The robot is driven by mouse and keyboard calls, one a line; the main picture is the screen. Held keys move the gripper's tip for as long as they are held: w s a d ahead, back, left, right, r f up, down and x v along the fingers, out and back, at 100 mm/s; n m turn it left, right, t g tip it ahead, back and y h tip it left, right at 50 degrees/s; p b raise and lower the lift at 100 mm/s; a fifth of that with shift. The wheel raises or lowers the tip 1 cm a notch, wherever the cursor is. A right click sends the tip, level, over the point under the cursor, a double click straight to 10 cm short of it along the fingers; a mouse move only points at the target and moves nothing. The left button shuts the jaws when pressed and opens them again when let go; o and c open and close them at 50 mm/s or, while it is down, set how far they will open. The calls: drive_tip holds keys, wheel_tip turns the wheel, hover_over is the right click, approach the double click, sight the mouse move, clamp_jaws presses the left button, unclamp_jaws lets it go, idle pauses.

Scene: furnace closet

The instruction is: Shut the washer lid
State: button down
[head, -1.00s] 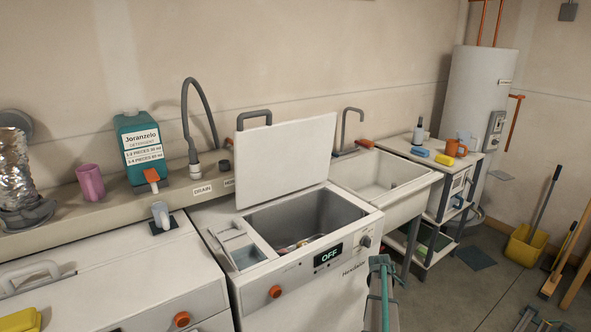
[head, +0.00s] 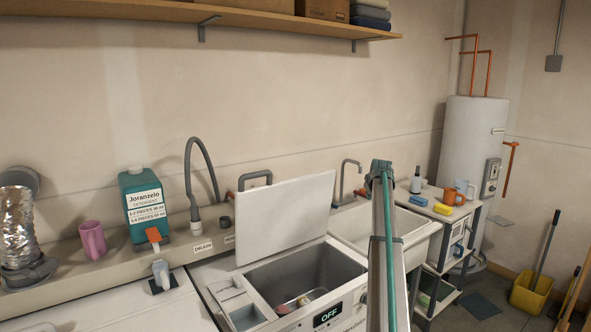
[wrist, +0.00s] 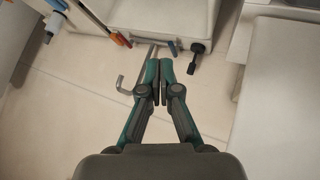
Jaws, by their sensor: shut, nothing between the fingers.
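The washer (head: 348,300) is in the lower middle of the head view, with its display reading OFF. The tub opening (head: 312,272) is uncovered and a few small items lie inside. In the head view my arm rises just right of the lid, but I cannot make out the gripper there. The wrist view does not clearly show the lid.
A detergent bottle (head: 145,205) and pink mug (head: 93,240) stand on the ledge left of the lid. A sink (head: 352,226) is right of the washer, partly behind my arm. A shelf (head: 130,15) hangs above. A yellow bucket (head: 530,292) stands on the floor at right.

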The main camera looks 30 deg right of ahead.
drive_tip(key=w+a+r+y, duration=0.3)
drive_tip(key=w+a+r, duration=0.4)
drive_tip(key=a+r, duration=0.45)
drive_tip(key=w+a+r+n+g+y, duration=0.1)
drive_tip(key=w+a+r, duration=0.1)
drive_tip(key=a+r, duration=0.5)
drive_tip(key=w+a+r+n+g+y, duration=0.1)
drive_tip(key=w+a+r, duration=0.15)
drive_tip(key=a, duration=0.85)
wheel_tip(320, 180, down, 9)
drive_tip(key=p, duration=0.4)
drive_tip(key=shift+a+r+p, duration=0.15)
drive_tip(key=shift+p, duration=0.15)
drive_tip(key=shift+s+f, duration=0.2)
